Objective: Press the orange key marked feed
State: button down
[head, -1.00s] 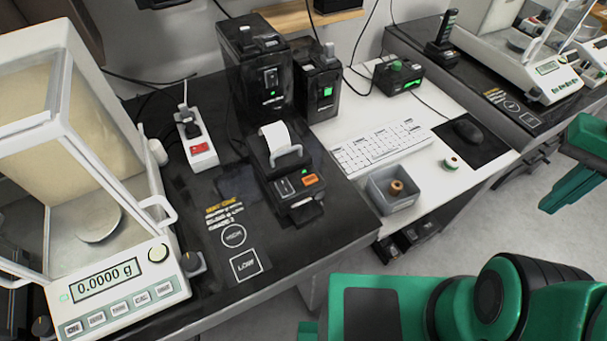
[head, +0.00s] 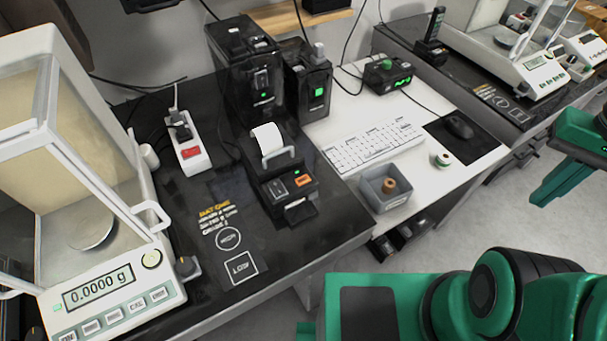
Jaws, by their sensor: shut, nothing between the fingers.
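The orange key (head: 304,181) sits on the front panel of a black label printer (head: 265,160), right of a dark grey key (head: 277,188). Its marking is too small to read. A green light shows just above the keys. A white paper roll (head: 267,137) stands in the top of the printer. The printer is on the black table, near its right end. Nothing covers the orange key. My gripper's fingers cannot be made out in this view, and nothing touches the printer's keys.
Two taller black devices (head: 243,70) (head: 309,85) stand behind the printer. A balance (head: 115,285) reading 0.0000 g fills the left. A power strip (head: 190,152) lies left of the printer; a grey bin (head: 372,203) stands right. My green arm fills the lower right.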

aim_at(305, 180)
jog(key=k, duration=1.65)
jog(key=u, duration=0.5)
jog(key=i, duration=0.75)
jog(key=z, duration=0.05)
